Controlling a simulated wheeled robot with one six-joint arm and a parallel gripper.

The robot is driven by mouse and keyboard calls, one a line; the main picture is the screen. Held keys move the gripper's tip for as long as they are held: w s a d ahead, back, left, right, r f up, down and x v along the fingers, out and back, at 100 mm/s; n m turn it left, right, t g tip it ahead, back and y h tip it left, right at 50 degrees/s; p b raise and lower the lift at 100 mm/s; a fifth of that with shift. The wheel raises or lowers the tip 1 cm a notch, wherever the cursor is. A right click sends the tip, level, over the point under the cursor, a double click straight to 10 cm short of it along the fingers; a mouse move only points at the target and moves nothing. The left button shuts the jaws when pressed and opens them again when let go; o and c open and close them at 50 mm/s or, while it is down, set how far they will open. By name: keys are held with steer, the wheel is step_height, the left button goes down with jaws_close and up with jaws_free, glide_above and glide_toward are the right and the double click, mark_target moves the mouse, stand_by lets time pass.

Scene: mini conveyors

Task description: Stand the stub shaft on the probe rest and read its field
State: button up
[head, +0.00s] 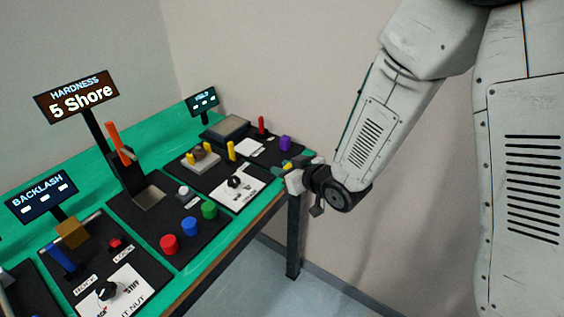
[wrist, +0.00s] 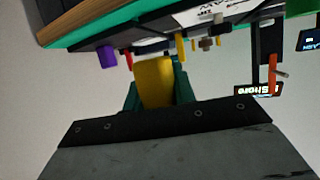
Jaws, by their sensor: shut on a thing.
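My gripper (head: 290,170) is at the right end of the green bench, beside the last station. Its teal fingers are shut on a yellow piece (wrist: 153,84), which shows broad and smooth in the wrist view; only a sliver of yellow shows in the head view. I cannot tell whether this is the stub shaft. The far-right station has a small display (head: 202,103) with dashes and a heading too small to read surely. A grey plate (head: 226,128) and a white pad (head: 250,147) lie in front of it. I cannot tell which part is the probe rest.
A red peg (head: 261,125), a purple block (head: 285,144) and a yellow peg (head: 231,151) stand near the gripper. Left are a knob (head: 235,183), an orange lever (head: 120,143) and the hardness sign (head: 76,96), reading 5 Shore. Free room lies off the bench's front edge.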

steer(key=shift+s+d, duration=0.2)
steer(key=shift+s, duration=0.25)
steer(key=shift+r, duration=0.25)
steer(key=w+d+f+m+t+h, duration=0.15)
steer(key=d+f+m+h, duration=0.35)
steer(key=d, duration=0.7)
steer(key=w+d+f+m+t+h, duration=0.1)
steer(key=d+f+m+t+h, duration=0.2)
steer(key=d+f, duration=0.7)
steer(key=a+r+n+g+y, duration=0.1)
steer(key=a+r+n+y, duration=0.1)
steer(key=a+r, duration=0.3)
steer(key=s+a+r+n+g+y, duration=0.1)
steer(key=a+r+n+g+y, duration=0.1)
steer(key=a+r, duration=0.3)
steer(key=s+a+r+n+g+y, duration=0.1)
steer(key=a+r+n+y, duration=0.2)
steer(key=a, duration=0.8)
steer(key=shift+s+a+r+n+g+y, duration=0.15)
steer(key=shift+a+r+n+g+y, duration=0.1)
steer(key=shift+r, duration=0.25)
steer(key=shift+s+a+r+n+g+y, duration=0.15)
steer(key=shift+r+n, duration=0.1)
steer(key=shift+r, duration=0.25)
steer(key=shift+f, duration=0.2)
steer(key=shift+w, duration=0.1)
